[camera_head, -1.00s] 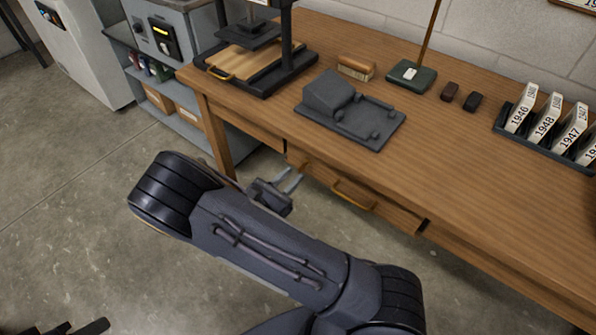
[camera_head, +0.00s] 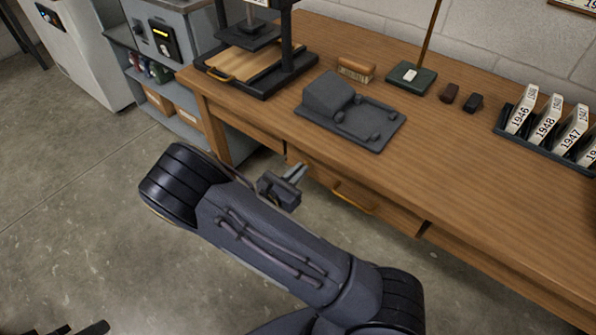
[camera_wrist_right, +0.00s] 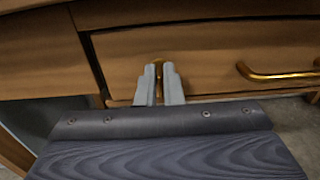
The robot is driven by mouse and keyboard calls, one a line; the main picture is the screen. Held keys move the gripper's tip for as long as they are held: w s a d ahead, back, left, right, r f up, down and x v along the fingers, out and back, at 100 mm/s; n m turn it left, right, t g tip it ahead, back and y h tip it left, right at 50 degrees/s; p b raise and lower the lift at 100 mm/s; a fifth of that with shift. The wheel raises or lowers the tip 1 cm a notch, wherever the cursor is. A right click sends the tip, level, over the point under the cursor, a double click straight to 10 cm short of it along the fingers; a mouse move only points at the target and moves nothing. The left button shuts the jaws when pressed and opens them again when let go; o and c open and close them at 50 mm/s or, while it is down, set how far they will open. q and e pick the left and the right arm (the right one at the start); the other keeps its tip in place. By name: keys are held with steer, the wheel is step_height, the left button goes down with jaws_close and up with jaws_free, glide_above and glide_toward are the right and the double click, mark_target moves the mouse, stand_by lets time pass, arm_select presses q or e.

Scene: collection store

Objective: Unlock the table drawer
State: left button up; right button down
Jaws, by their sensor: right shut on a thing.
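The table drawer (camera_head: 380,205) is a wooden front under the table's near edge, with a brass bar handle (camera_head: 353,197). It looks closed. In the right wrist view its front (camera_wrist_right: 200,58) and handle (camera_wrist_right: 280,73) fill the upper part. My right gripper (camera_head: 297,173) is at the drawer's left end, left of the handle. In the right wrist view my right gripper (camera_wrist_right: 159,82) is shut on a small brass piece (camera_wrist_right: 159,68), seemingly a key, at the drawer front. The fingers hide most of it, so I cannot tell how far it is in a lock. My left gripper does not show clearly.
On the table (camera_head: 470,190) are a press (camera_head: 265,65), a dark grey device (camera_head: 350,110), a brush (camera_head: 356,68), a small stand (camera_head: 411,77) and a rack of year cards (camera_head: 545,125). Shelves (camera_head: 180,110) stand left. The floor in front is clear.

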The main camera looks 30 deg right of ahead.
steer(key=shift+m, duration=0.3)
steer(key=m+b, duration=0.1)
steer(key=m, duration=0.1)
steer(key=m+b, duration=0.2)
steer(key=m, duration=0.1)
steer(key=m+b, duration=0.2)
steer(key=m, duration=0.1)
steer(key=shift+s+d+f, duration=0.1)
steer(key=shift+s+f, duration=0.1)
steer(key=shift+f, duration=0.1)
steer(key=m+b, duration=0.4)
steer(key=m, duration=0.1)
steer(key=shift+s+f+m, duration=0.1)
steer(key=shift+f+m, duration=0.05)
steer(key=shift+m, duration=0.15)
steer(key=shift+m+b, duration=1.4)
steer(key=shift+m, duration=0.4)
steer(key=c, duration=1.6)
jaws_free()
steer(key=shift+c, duration=0.2)
